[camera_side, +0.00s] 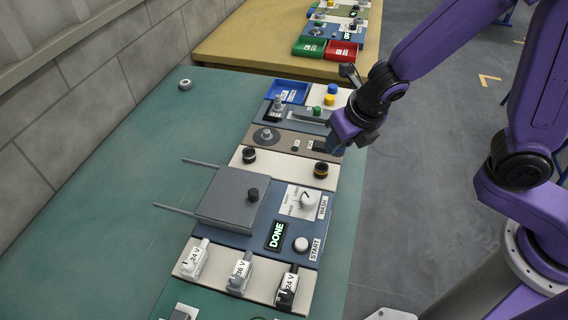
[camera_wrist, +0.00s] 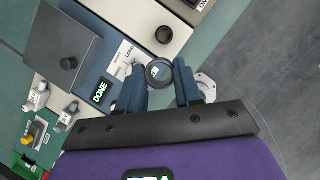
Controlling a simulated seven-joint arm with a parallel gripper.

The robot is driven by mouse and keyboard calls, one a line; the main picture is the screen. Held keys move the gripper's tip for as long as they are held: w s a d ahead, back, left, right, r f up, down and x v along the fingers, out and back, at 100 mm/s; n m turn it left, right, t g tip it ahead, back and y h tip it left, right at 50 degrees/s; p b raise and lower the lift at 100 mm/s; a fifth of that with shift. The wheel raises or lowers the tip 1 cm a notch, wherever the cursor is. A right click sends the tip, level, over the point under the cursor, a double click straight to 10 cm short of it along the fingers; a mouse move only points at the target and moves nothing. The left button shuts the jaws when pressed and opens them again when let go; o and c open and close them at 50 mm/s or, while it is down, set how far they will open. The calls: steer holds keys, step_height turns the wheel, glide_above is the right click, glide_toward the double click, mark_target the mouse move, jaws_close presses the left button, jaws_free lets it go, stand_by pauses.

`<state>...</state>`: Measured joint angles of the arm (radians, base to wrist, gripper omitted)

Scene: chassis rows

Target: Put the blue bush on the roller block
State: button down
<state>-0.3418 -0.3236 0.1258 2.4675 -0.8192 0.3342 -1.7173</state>
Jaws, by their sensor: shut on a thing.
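My gripper (camera_wrist: 160,84) is shut on a dark round piece (camera_wrist: 158,71) with a small pale mark in its middle, probably the blue bush. In the side view my gripper (camera_side: 336,148) hangs above the right edge of the row of panels, and the piece in it is hard to make out. A cream block (camera_side: 285,166) carries two dark round pieces, one left (camera_side: 249,155) and one right (camera_side: 321,170). It may be the roller block; I cannot tell. The wrist view shows the cream block (camera_wrist: 138,17) with one dark piece (camera_wrist: 165,34) beyond the held one.
A blue panel with a grey cover (camera_side: 225,200), a dial (camera_side: 307,200) and a lit DONE sign (camera_side: 276,236) lies in front of the cream block. A brown panel (camera_side: 280,139) is behind it. The green table (camera_side: 130,200) is mostly clear at left.

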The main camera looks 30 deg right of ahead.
steer(key=w+a+f, duration=0.2)
steer(key=w+f, duration=0.1)
steer(key=w, duration=0.1)
steer(key=w+a+f, duration=0.2)
steer(key=w+f, duration=0.1)
steer(key=w, duration=0.1)
steer(key=w+a+f, duration=0.1)
steer(key=w+f, duration=0.2)
steer(key=shift+w+a+f, duration=0.15)
steer(key=shift+w+a, duration=0.25)
steer(key=shift+w+a+f, duration=0.1)
steer(key=shift+w+f, duration=0.2)
steer(key=shift+f, duration=1.55)
steer(key=shift+f, duration=0.1)
steer(key=c, duration=0.8)
jaws_free()
steer(key=shift+o, duration=0.2)
